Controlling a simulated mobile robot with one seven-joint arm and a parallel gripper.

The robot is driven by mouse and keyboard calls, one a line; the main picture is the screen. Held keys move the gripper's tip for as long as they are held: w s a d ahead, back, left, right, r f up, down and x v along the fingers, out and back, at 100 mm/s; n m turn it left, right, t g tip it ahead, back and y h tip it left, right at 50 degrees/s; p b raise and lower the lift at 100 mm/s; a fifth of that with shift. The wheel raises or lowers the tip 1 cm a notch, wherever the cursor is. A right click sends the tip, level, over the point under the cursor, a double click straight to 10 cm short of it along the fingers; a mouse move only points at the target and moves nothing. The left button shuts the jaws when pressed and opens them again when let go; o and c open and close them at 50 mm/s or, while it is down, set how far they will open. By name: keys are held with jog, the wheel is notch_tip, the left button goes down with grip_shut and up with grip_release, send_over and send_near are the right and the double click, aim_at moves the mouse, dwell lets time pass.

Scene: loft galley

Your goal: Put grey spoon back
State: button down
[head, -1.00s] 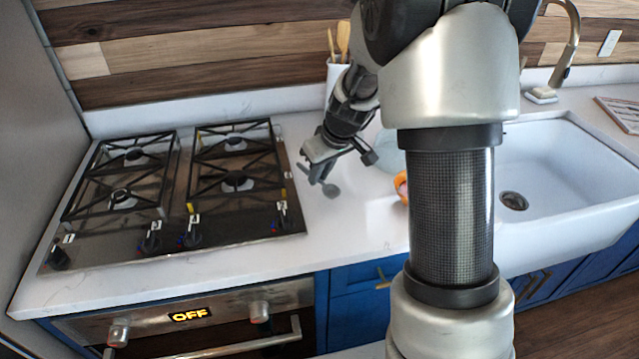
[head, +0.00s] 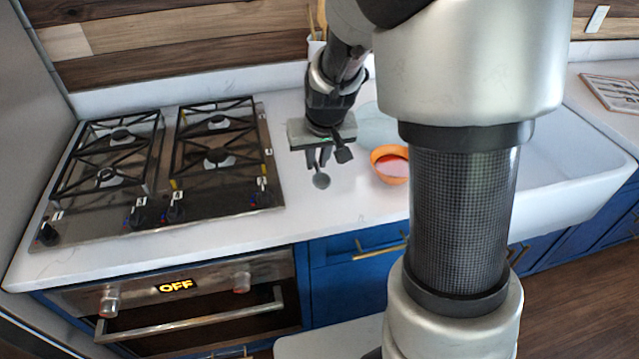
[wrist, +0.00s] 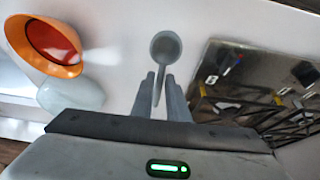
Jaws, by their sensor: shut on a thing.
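The grey spoon (head: 321,181) is in my gripper (head: 318,158), above the counter between the stove and the orange bowl. In the wrist view the round bowl of the spoon (wrist: 166,46) points away from my gripper (wrist: 161,78), and its thin handle runs between the two fingers. My gripper is shut on the handle. The head view does not show clearly how high the spoon is above the counter. A white utensil holder (head: 315,47) with wooden utensils stands at the back wall, partly hidden by my arm.
An orange bowl (head: 392,180) with something red inside stands right of my gripper. A pale glassy dish (head: 376,122) is behind it. The gas stove (head: 240,205) is at the left, the white sink (head: 560,205) at the right. The counter in front (head: 345,215) is clear.

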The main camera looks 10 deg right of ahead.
aim_at(315, 188)
jog(key=shift+f+b, duration=0.5)
jog(key=shift+f, duration=2.95)
jog(key=shift+f, duration=0.1)
jog(key=shift+w+f, duration=0.1)
jog(key=shift+f, duration=0.1)
jog(key=c, duration=1.7)
grip_release()
jog(key=shift+r, duration=0.1)
jog(key=shift+r, duration=0.1)
